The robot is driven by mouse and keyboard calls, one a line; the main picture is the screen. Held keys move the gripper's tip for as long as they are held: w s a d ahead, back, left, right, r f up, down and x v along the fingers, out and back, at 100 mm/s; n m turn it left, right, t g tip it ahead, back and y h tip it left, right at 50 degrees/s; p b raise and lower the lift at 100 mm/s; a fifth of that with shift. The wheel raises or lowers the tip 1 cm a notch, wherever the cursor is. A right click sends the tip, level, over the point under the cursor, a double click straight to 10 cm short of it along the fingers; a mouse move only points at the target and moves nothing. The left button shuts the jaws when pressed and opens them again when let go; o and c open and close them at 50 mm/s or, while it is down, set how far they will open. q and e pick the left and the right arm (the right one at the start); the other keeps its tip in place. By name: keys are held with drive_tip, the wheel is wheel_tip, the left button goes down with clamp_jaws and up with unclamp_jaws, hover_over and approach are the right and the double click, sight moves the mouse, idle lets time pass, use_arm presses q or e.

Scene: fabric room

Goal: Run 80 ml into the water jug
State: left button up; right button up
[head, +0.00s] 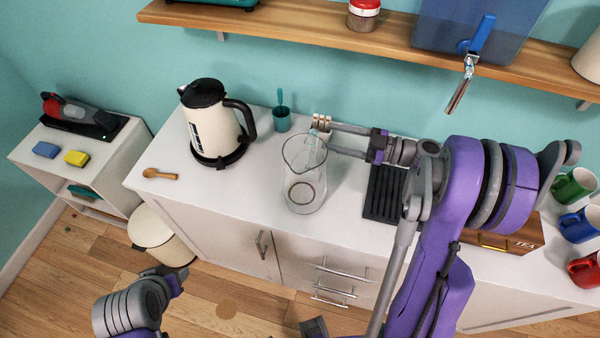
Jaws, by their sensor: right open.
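The water jug (304,192) is clear glass and stands upright on the white counter, right of the kettle. It looks empty. My right gripper (327,138) reaches in from the right at the jug's upper rim. Its two fingers are apart, the lower one partly behind or against the glass. I cannot tell whether they touch the jug or straddle its handle. A blue water tank (440,32) sits on the shelf, with a blue lever (482,34) and metal tap (461,94) hanging over its front edge.
A cream kettle (208,122), teal cup (282,120) and wooden spoon (160,174) stand or lie left of the jug. The wooden shelf (300,37) overhangs behind.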

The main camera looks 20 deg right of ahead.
drive_tip(key=p+x, duration=0.1)
drive_tip(key=x, duration=0.7)
drive_tip(key=shift+w+a+f, duration=0.15)
drive_tip(key=shift+w+f, duration=0.2)
drive_tip(key=shift+w, duration=0.15)
drive_tip(key=shift+s, duration=0.1)
drive_tip(key=shift+c, duration=0.7)
use_arm(q)
drive_tip(key=shift+w+r, duration=0.25)
drive_tip(key=shift+r, duration=0.3)
drive_tip(key=shift+w+r, duration=0.25)
drive_tip(key=shift+r, duration=0.3)
use_arm(e)
clamp_jaws()
drive_tip(key=shift+r, duration=0.1)
